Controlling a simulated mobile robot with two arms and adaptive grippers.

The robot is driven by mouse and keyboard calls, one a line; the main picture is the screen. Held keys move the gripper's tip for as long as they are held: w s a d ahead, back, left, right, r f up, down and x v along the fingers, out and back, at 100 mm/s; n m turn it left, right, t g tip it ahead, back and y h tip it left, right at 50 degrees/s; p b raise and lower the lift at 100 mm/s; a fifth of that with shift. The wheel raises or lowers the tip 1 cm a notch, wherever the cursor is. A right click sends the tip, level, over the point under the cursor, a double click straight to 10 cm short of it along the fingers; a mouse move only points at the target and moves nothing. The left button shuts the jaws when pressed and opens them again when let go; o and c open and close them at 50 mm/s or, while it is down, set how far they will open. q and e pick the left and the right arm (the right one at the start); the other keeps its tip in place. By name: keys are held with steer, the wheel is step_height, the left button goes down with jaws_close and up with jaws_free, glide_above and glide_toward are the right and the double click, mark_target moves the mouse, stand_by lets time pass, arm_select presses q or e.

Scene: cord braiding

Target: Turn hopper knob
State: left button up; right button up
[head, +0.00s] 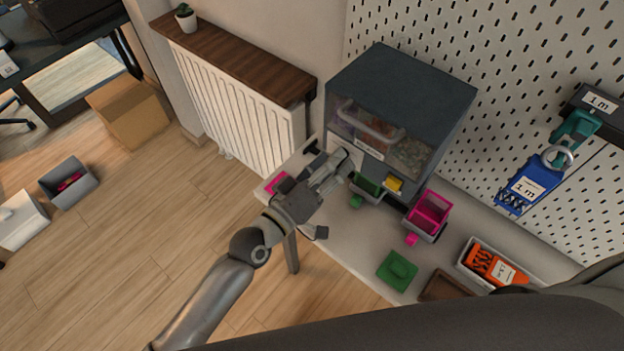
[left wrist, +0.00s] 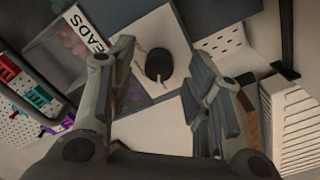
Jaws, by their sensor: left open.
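The hopper (head: 400,90) is a dark grey box with clear-fronted bins, standing on the light table against the pegboard. In the left wrist view its knob (left wrist: 158,64) is a dark round piece on a pale plate, beside a label reading "EADS". In the head view I cannot make out the knob; my left gripper covers that part of the front. My left gripper (head: 340,165) is open at the hopper's lower left front. In the left wrist view its fingers stand on either side of the knob; I cannot tell whether they touch it. My right gripper is out of view.
Below the hopper are a green bin (head: 366,188) and a pink bin (head: 430,212). A green block (head: 398,269), a pink piece (head: 278,183) and a tray with orange items (head: 497,267) are on the table. A radiator (head: 235,105) stands left. My dark arm crosses the bottom.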

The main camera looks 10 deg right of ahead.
arm_select(q)
steer(key=v, duration=1.1)
steer(key=w+a+f+y, duration=0.2)
steer(key=a+f, duration=0.1)
steer(key=f, duration=0.4)
steer(key=w+a+f+y, duration=0.1)
steer(key=a+f+y, duration=0.15)
steer(key=f, duration=0.55)
steer(key=w+a+f+y, duration=0.2)
steer(key=a+f, duration=0.2)
steer(key=f, duration=0.3)
steer(key=s+a+f+g+y, duration=0.25)
steer(key=a+f, duration=0.25)
steer(key=f, duration=0.3)
steer(key=s+a+f+g+y, duration=0.1)
steer(key=s+a+f, duration=0.3)
steer(key=f, duration=0.4)
steer(key=s+a+f+g+y, duration=0.1)
steer(key=s+a+f+g, duration=0.1)
steer(key=s+f, duration=0.3)
steer(key=s+a+f+m+g+y, duration=0.1)
steer(key=s+a+f, duration=0.3)
steer(key=s, duration=1)
steer(key=s+a+f+m+g+y, duration=0.1)
steer(key=s+a+f+g+y, duration=0.1)
steer(key=s+f, duration=0.4)
steer(key=s+a+g, duration=0.1)
steer(key=s, duration=0.2)
steer(key=shift+s+f, duration=0.3)
